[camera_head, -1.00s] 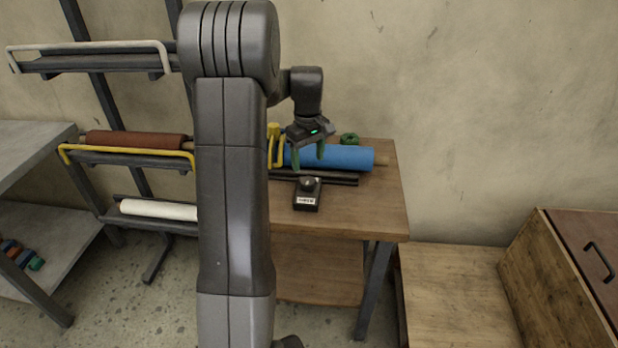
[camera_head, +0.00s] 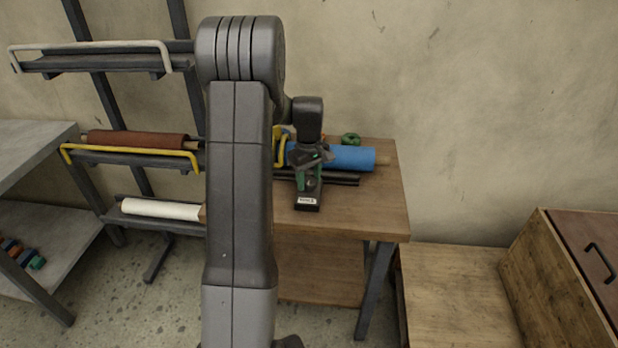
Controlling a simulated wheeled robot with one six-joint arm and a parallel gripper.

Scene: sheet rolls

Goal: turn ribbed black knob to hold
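The small black box (camera_head: 306,202) with a white label on its front stands on the wooden table. Its knob (camera_head: 310,184) is on top and mostly hidden by my gripper; its ribs and pointer cannot be made out. My gripper (camera_head: 309,182) points down right over the box. Its green-tipped fingers are apart, one on each side of the knob. I cannot tell whether they touch it.
A blue roll (camera_head: 352,158) and dark bars (camera_head: 340,179) lie behind the box on the table (camera_head: 375,210). A green ring (camera_head: 350,139) is at the back. A rack with a brown roll (camera_head: 135,139) and a white roll (camera_head: 160,209) stands left. The table's right side is clear.

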